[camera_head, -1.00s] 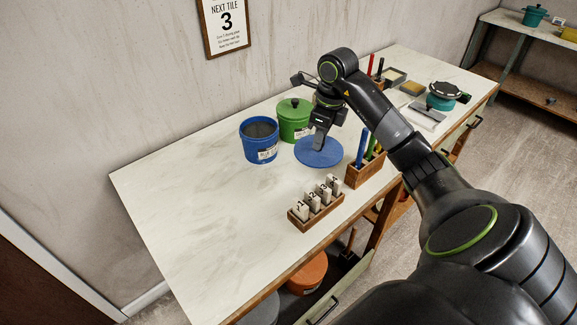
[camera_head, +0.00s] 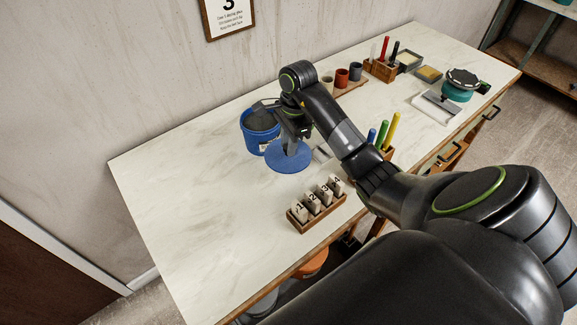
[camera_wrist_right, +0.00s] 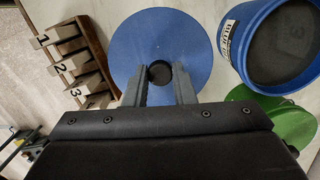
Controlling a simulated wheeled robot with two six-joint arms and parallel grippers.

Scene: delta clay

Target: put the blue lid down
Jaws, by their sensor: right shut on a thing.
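The blue lid (camera_head: 287,162) is a flat round disc with a dark knob (camera_wrist_right: 159,74), seen in the wrist view. My right gripper (camera_head: 291,146) is shut on the knob, its two fingers on either side. The lid is level, in front of the blue tub (camera_head: 257,138); I cannot tell whether it touches the table. The blue tub is open, with dark contents and a white label, and also shows in the wrist view (camera_wrist_right: 235,55). My left gripper is out of view.
A wooden rack of numbered tiles (camera_head: 317,210) stands nearer the front edge. Coloured pens (camera_head: 384,133) stand right of the lid. The table's left side (camera_head: 190,190) is clear.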

